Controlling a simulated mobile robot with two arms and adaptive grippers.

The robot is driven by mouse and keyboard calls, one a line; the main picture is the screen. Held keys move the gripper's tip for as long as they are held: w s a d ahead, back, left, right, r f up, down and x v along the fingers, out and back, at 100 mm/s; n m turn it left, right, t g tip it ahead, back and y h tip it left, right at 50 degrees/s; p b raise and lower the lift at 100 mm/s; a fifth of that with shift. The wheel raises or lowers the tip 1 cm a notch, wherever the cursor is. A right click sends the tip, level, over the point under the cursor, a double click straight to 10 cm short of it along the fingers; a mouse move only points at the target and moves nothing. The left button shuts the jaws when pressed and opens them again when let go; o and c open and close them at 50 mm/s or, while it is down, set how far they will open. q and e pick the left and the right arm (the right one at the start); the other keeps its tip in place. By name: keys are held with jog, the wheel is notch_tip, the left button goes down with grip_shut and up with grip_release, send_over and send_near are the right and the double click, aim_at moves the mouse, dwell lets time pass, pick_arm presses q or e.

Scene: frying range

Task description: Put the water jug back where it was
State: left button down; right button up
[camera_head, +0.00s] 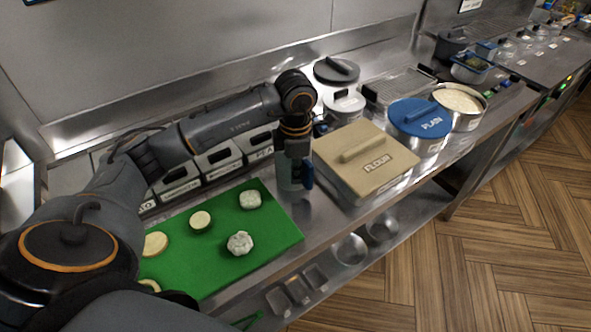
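The water jug (287,177) is a greyish, see-through vessel with a blue part on its right side. It looks upright, between the green board and the flour box, at the counter's front. I cannot tell whether its base touches the counter. My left gripper (298,158) points down right at the jug's top and overlaps it. Its fingertips blend with the jug, so their grip is unclear. My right gripper is not in view.
A green board (220,268) with several pale food pieces lies left of the jug. The beige flour box (366,160) stands close on its right. Beyond it are a blue-lidded pot (420,118) and a pot of white contents (460,101). Labelled containers (218,158) line the back.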

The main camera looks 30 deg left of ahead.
pick_arm(q)
jog(key=shift+f, duration=0.1)
jog(key=c, duration=1.5)
grip_release()
jog(key=shift+r, duration=0.35)
notch_tip(320, 180, up, 11)
jog(key=shift+f+b, duration=0.15)
jog(key=shift+b, duration=0.65)
jog(key=shift+s+d+r, duration=0.1)
jog(key=shift+r, duration=0.35)
